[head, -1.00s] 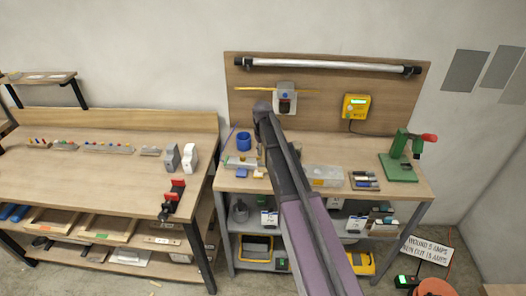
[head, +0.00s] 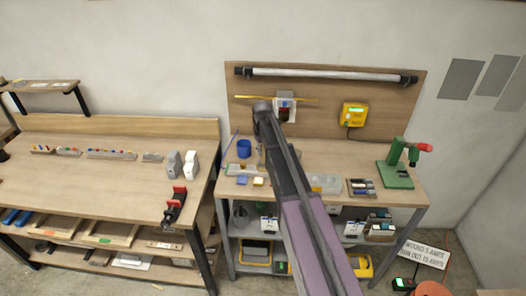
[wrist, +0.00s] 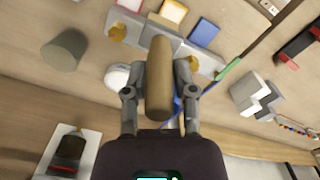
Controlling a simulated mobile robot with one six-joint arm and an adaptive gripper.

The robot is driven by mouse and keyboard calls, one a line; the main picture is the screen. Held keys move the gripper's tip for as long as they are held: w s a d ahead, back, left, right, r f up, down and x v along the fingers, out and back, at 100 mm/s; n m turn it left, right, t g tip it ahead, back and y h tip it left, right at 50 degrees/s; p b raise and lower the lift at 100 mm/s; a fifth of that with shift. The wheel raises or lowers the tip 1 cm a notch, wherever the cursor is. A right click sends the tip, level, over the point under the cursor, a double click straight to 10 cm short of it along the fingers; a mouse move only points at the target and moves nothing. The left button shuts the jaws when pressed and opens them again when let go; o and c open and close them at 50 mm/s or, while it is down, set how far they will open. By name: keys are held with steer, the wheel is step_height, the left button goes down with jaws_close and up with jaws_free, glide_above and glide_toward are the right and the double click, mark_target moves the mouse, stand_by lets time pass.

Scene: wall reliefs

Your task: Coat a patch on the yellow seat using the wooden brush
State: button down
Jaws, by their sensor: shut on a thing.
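In the wrist view my gripper (wrist: 157,70) is shut on a thick tan wooden handle, which I take as the wooden brush (wrist: 159,92). Its bristles do not show. Beyond it lies a grey fixture (wrist: 160,40) with yellowish round spots; one of them (wrist: 117,31) may be the yellow seat, but I cannot tell which one is meant. The fixture also shows on the right bench in the head view (head: 240,169). There my arm hides my gripper and the brush. I cannot tell whether the brush touches anything.
A blue cup (head: 244,149) stands beside the fixture. Blue (head: 241,180) and yellow (head: 258,181) blocks lie in front of it. The left bench (head: 90,180) has much bare top.

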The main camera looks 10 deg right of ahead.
steer(key=shift+r+p, duration=1.55)
